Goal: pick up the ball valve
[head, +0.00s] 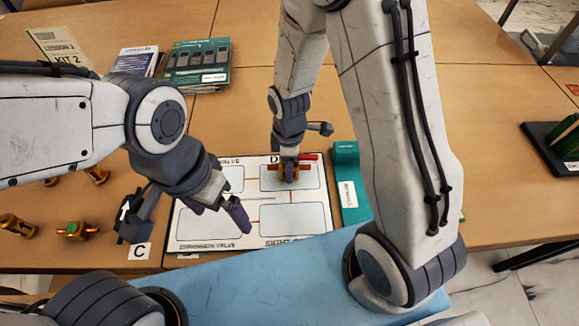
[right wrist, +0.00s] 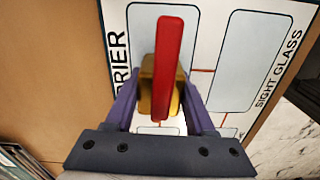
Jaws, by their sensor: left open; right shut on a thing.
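The ball valve, a brass body with a long red lever (right wrist: 163,70), is between the fingers of my right gripper (right wrist: 160,112) in the right wrist view. In the head view the valve (head: 308,157) shows partly behind my right gripper (head: 289,176), over an outlined box at the far right of the white board (head: 250,242). I cannot tell whether it touches the board. My right gripper is shut on its brass body. My left gripper (head: 238,214) is open and empty, over the board's left part.
Brass fittings (head: 75,230) lie on the table at left, near a card marked C (head: 139,251). A green case (head: 347,180) lies right of the board. Booklets (head: 197,62) lie at the back. A dark tray (head: 550,150) is far right. The back middle of the table is clear.

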